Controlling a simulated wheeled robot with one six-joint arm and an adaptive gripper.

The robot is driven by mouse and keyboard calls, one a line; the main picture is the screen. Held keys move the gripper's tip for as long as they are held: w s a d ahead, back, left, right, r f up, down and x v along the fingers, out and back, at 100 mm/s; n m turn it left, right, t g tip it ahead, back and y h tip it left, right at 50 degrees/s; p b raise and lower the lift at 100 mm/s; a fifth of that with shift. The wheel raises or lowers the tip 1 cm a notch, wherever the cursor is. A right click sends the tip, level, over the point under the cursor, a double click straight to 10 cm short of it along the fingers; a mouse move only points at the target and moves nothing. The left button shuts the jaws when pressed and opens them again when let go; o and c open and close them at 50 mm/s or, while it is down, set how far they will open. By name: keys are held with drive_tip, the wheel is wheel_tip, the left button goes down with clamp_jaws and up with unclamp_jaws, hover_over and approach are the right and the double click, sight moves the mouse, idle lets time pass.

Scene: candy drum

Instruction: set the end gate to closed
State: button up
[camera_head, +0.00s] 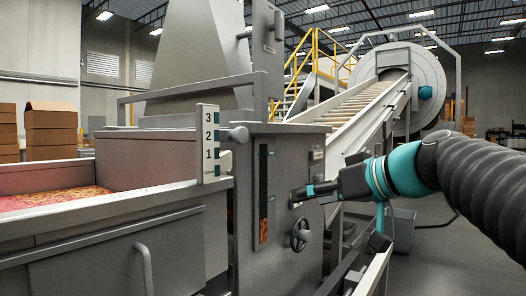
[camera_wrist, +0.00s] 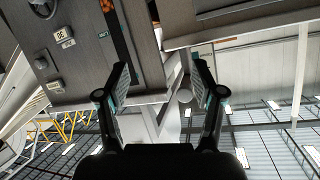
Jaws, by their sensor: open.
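No label that I can read names the end gate, so I cannot tell which part it is. A white plate marked 3, 2, 1 (camera_head: 208,144) stands upright at the corner of the grey cabinet (camera_head: 285,150). A round grey knob (camera_head: 238,134) sits beside the plate, near its upper numbers. My gripper (camera_head: 308,191) reaches in from the right, in front of the cabinet. In the wrist view my gripper (camera_wrist: 162,75) is open, with nothing held between its fingers.
A handwheel (camera_head: 301,234) is on the cabinet front, below my gripper. A tall dark slot (camera_head: 264,195) with an orange lower part is left of it. A trough wall (camera_head: 120,240) borders colourful candy (camera_head: 50,198). A conveyor (camera_head: 355,108) climbs to a big drum (camera_head: 435,75) behind.

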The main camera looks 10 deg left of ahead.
sight(244, 136)
drive_tip(key=w+a+r+n+y+b, duration=0.1)
drive_tip(key=w+a+r+n+y, duration=0.15)
drive_tip(key=r, duration=0.25)
drive_tip(key=w+a+r+n+y, duration=0.2)
drive_tip(key=r+y, duration=0.1)
drive_tip(key=r, duration=0.3)
drive_tip(key=shift+g+h, duration=0.25)
drive_tip(key=shift+g, duration=0.15)
drive_tip(key=p+x, duration=0.2)
drive_tip(key=x, duration=1.1)
drive_tip(key=shift+a+f+p, duration=0.1)
drive_tip(key=shift+a+p, duration=0.2)
drive_tip(key=shift+p, duration=0.1)
drive_tip(key=shift+s, duration=0.1)
clamp_jaws()
